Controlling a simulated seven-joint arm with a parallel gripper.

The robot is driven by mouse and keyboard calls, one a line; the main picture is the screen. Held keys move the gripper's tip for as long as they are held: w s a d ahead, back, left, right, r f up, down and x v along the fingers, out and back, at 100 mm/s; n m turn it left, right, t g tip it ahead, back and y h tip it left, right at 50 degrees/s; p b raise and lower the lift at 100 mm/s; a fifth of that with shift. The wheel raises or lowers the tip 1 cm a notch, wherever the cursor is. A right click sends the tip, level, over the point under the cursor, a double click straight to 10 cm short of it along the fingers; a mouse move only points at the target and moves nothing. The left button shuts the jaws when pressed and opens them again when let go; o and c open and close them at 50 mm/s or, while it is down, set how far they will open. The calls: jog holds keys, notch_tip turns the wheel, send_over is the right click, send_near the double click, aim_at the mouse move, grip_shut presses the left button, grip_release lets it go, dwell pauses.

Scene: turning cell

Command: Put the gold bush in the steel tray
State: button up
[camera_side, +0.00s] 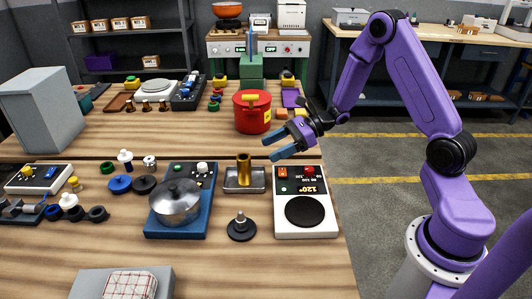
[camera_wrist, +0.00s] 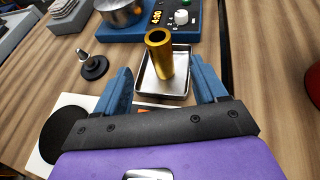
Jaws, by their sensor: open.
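The gold bush (camera_side: 244,168) is a hollow upright cylinder standing in the steel tray (camera_side: 231,187), a small shallow rectangular tray. In the wrist view the gold bush (camera_wrist: 160,55) stands inside the rim of the steel tray (camera_wrist: 149,92), slightly tilted in the picture by the camera angle. My gripper (camera_side: 273,148) is open and empty, above and to the right of the bush in the side view. In the wrist view the blue fingers of my gripper (camera_wrist: 163,80) are spread apart with the bush beyond and between them, apparently not touching it.
A hot plate unit (camera_side: 293,231) with a black disc is right of the tray. A blue unit with a pot (camera_side: 175,204) is left of it. A black base with a post (camera_side: 241,229) stands in front. A red pot (camera_side: 252,112) is behind.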

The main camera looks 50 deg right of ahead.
jog(key=shift+s+d+r, duration=0.1)
jog(key=shift+s+d, duration=0.05)
jog(key=s+a+r+n+g+h, duration=0.1)
jog(key=s+a+r+n+g, duration=0.2)
jog(key=s+a+n+g, duration=0.45)
jog(key=s+a+r+n+g+h, duration=0.1)
jog(key=s+a+r+n+g, duration=0.3)
jog(key=s+n, duration=0.65)
jog(key=s+d+n+t+h, duration=0.5)
jog(key=s+n+h, duration=0.4)
jog(key=n, duration=0.9)
jog(key=s, duration=0.3)
jog(key=shift+s+d+r+n, duration=0.2)
jog(key=shift+d+r+n, duration=0.1)
jog(key=shift+d+r, duration=0.1)
